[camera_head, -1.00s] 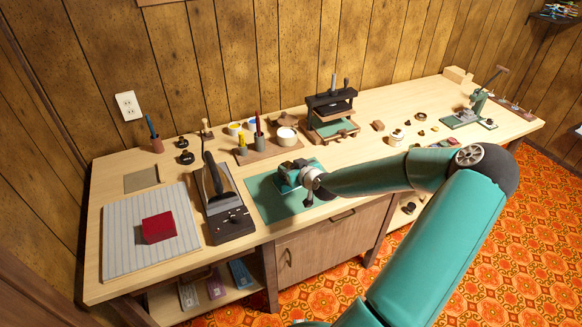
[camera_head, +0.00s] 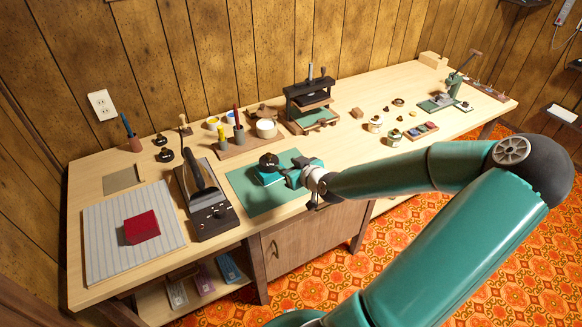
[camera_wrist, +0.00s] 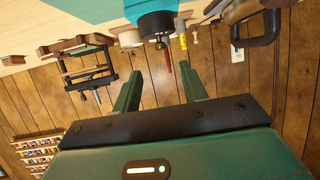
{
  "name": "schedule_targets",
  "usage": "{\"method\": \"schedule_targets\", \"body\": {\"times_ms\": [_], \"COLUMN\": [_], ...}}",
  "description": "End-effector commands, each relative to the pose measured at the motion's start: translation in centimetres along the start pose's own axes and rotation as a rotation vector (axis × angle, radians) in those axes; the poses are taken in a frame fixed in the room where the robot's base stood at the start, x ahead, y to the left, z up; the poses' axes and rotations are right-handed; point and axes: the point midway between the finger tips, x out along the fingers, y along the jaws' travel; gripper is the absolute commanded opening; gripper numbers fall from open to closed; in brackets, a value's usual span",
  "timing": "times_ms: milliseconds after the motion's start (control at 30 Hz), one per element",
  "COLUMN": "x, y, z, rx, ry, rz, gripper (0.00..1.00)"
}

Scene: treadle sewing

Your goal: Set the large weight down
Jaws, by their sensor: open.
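The large weight (camera_head: 268,162), dark and round with a small knob, rests on a teal block (camera_head: 271,178) on the green mat (camera_head: 247,193). In the wrist view, the picture is upside down; the weight (camera_wrist: 156,24) shows at the top, its knob pointing down in the picture, with the teal block behind it. My gripper (camera_head: 297,172) is just right of the weight, apart from it. In the wrist view, my gripper (camera_wrist: 163,85) has its two green fingers spread, with nothing between them.
Two smaller dark weights (camera_head: 165,155) stand at the back left. A black-and-steel tool (camera_head: 205,200) stands left of the mat, beside a striped board (camera_head: 100,240) with a red block (camera_head: 141,227). Behind are a pot rack (camera_head: 240,143) and a press (camera_head: 312,100).

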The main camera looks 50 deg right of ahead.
Motion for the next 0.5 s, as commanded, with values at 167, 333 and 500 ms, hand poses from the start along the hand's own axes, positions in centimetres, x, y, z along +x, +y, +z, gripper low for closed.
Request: {"method": "schedule_targets", "body": {"times_ms": [167, 333, 500], "x": [-1.1, -1.1, -0.1], "y": [0.0, -0.3, -3.3], "z": [0.0, 0.2, 2.1], "rx": [0.000, -0.005, -0.053], "ry": [-0.001, -0.011, -0.146], "rz": [0.000, -0.006, -0.055], "gripper": [0.43, 0.43, 0.43]}}
